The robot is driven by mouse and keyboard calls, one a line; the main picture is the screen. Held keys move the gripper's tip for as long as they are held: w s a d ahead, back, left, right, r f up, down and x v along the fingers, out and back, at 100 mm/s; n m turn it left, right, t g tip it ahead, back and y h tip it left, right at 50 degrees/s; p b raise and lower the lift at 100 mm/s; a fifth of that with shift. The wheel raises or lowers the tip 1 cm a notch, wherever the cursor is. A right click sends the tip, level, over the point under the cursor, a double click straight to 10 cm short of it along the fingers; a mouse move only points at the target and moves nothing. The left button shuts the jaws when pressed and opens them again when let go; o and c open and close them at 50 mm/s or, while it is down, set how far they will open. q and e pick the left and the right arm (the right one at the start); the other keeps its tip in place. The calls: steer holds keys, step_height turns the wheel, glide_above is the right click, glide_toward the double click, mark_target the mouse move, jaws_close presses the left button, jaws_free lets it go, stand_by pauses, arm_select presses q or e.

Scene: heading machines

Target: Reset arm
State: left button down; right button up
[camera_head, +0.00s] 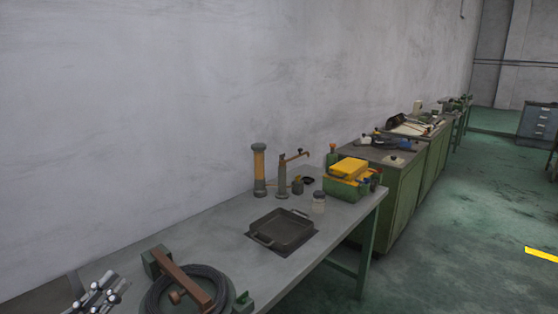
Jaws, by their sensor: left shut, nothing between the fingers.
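My left gripper (97,294) shows at the lower left corner of the head view, partly cut off by the picture's edge. It is shut and holds nothing. It is in front of the grey workbench (215,229), left of a coil of dark cable (155,296). My right gripper is not in view.
A dark square tray (283,229) lies on the bench. Behind it stand an orange and grey cylinder (259,170) and a tap-like post (283,176). A green box (350,187) with a yellow top is at the bench's right end. Green cabinets (405,200) stand beyond. The floor at right (450,265) is clear.

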arm_select(q)
step_height(320, 180, down, 8)
steer(key=w+a+r+n+y, duration=0.1)
steer(key=w+a+n+y, duration=0.15)
steer(key=n+y, duration=0.35)
steer(key=s+d+f+n+g+y, duration=0.1)
steer(key=s+f+n+g+y, duration=0.4)
steer(key=f, duration=1.2)
steer(key=s+d+f+g+y, duration=0.1)
steer(key=s+d+f+g, duration=0.2)
steer(key=s, duration=0.5)
steer(key=s+d+f+g+y, duration=0.1)
steer(key=s+f+g, duration=0.2)
steer(key=s+g, duration=0.35)
steer(key=s+d+f+g, duration=0.3)
steer(key=s, duration=0.6)
steer(key=w+d+f+t, duration=0.1)
steer(key=w+f+t, duration=0.2)
steer(key=f, duration=0.3)
steer(key=w+d+f+t+b, duration=0.1)
steer(key=w+d+f+t, duration=0.1)
steer(key=f, duration=0.5)
steer(key=shift+w+d+m+t+h, duration=0.2)
steer(key=shift+w+m+t+h, duration=0.2)
steer(key=shift+w+t, duration=0.5)
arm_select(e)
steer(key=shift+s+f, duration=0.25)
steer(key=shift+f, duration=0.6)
arm_select(q)
steer(key=shift+w+f, duration=0.1)
